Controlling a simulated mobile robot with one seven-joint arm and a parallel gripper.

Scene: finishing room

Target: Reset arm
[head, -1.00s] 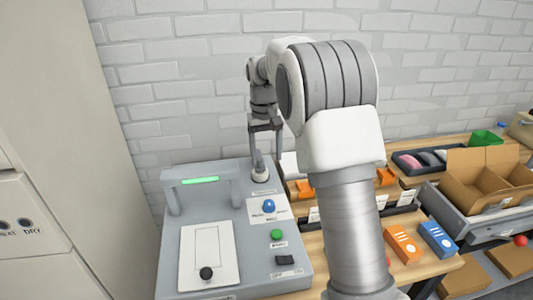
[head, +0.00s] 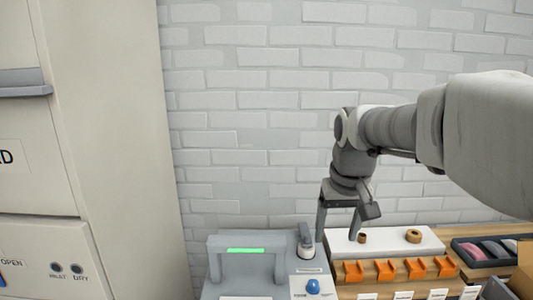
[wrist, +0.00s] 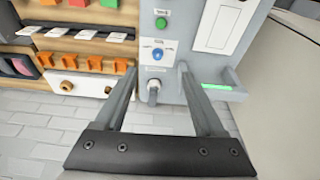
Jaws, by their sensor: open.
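My gripper (head: 337,238) is open and empty in the head view, raised in front of the brick wall. It hangs just to the right of the grey machine (head: 240,286) and its knob with a white base (head: 305,240). In the wrist view my gripper (wrist: 156,72) shows two spread fingers with nothing between them but the view of the machine panel (wrist: 177,80) beyond.
A white board (head: 390,243) with brown rings and a rack of orange pieces (head: 385,271) lie right of the machine. A black tray (head: 485,250) is farther right. A tall beige cabinet (head: 110,120) stands at the left. The wall space above is clear.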

